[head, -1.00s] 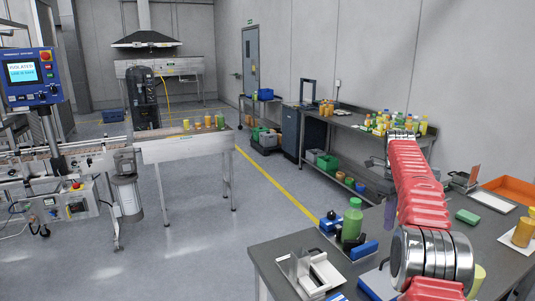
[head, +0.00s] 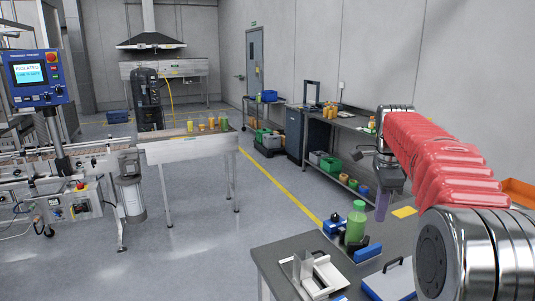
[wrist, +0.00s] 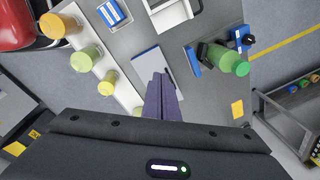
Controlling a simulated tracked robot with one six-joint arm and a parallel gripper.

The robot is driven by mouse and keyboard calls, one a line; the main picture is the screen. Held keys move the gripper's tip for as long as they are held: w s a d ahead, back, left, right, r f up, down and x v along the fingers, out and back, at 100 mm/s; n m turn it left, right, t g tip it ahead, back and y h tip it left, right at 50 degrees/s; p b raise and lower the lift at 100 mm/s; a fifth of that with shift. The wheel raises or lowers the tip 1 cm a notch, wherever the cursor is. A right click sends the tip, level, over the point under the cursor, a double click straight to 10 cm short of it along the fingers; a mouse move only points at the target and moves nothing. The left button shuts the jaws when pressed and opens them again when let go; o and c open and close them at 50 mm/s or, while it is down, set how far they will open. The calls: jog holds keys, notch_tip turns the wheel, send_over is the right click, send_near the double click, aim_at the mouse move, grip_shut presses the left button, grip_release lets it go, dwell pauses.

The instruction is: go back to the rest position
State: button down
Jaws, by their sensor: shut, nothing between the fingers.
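My gripper (head: 382,218) hangs above the grey workbench (head: 280,256) at the right of the head view, its dark purple fingers pointing down. In the wrist view the fingers (wrist: 160,76) are closed together with nothing between them. They appear over the bench top, beside a pale flat board (wrist: 148,66), and I see no contact. A green bottle (head: 356,222) stands left of the gripper in the head view. My red-sleeved arm hides much of the bench's right side.
In the wrist view, orange (wrist: 56,26), pale green (wrist: 84,59) and yellow (wrist: 107,88) containers stand on a white strip at left. A blue block (wrist: 192,61) lies by the bottle. A back bench (head: 345,118) stands along the wall. Open floor (head: 200,255) lies left.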

jog(key=s+a+r+n+t, duration=0.1)
jog(key=s+a+n, duration=0.4)
jog(key=s, duration=0.3)
jog(key=s+a+r+n+t, duration=0.1)
jog(key=s+a+n, duration=0.35)
jog(key=s, duration=0.35)
jog(key=s+a+f+n+t, duration=0.1)
jog(key=s+a+f+n, duration=0.1)
jog(key=s+f+n, duration=0.3)
jog(key=s+a+f+n+t, duration=0.1)
jog(key=s+f+n, duration=0.4)
jog(key=s, duration=0.6)
jog(key=shift+a+y, duration=0.4)
jog(key=shift+a, duration=0.5)
jog(key=shift+s+n, duration=0.1)
jog(key=shift+n, duration=0.15)
jog(key=c, duration=2.5)
grip_release()
